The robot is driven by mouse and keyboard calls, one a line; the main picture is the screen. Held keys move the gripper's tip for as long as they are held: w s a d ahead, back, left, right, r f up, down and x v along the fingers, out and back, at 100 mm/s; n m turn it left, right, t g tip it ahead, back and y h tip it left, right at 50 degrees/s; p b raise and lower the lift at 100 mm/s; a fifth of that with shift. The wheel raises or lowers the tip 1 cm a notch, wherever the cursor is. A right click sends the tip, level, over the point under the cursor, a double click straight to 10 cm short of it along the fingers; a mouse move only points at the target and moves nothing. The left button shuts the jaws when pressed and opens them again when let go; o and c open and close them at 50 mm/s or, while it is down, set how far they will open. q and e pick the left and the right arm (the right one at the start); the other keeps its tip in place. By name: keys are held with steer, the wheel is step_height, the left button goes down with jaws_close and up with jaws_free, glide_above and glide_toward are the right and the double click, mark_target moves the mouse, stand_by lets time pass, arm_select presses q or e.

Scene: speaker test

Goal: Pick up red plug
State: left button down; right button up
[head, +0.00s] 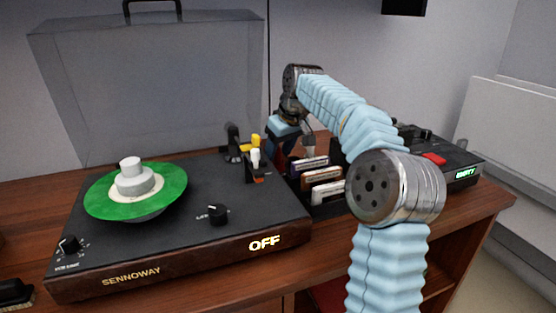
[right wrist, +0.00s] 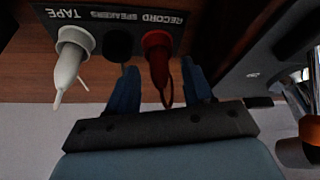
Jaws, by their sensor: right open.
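In the right wrist view the red plug (right wrist: 156,52) sits in the socket labelled RECORD on a dark panel (right wrist: 120,18), with a thin red loop of cord hanging from it. My right gripper (right wrist: 160,75) is open, with one blue finger on each side of the red plug; I cannot tell whether either touches it. In the head view my right arm reaches over to the back, and its gripper (head: 287,146) is partly hidden behind the cassettes and the turntable. I cannot make out the red plug clearly there. My left gripper is not in view.
A white plug (right wrist: 70,58) sits in the TAPE socket; the SPEAKERS socket between the plugs looks dark and empty. A record player (head: 150,235) with a green record (head: 110,205) stands left. Cassettes (head: 322,174) stand right of it, near a device reading EMPTY (head: 462,172).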

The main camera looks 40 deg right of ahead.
steer(key=shift+w+f, duration=0.15)
steer(key=shift+f, duration=0.25)
steer(key=shift+c, duration=0.5)
jaws_close()
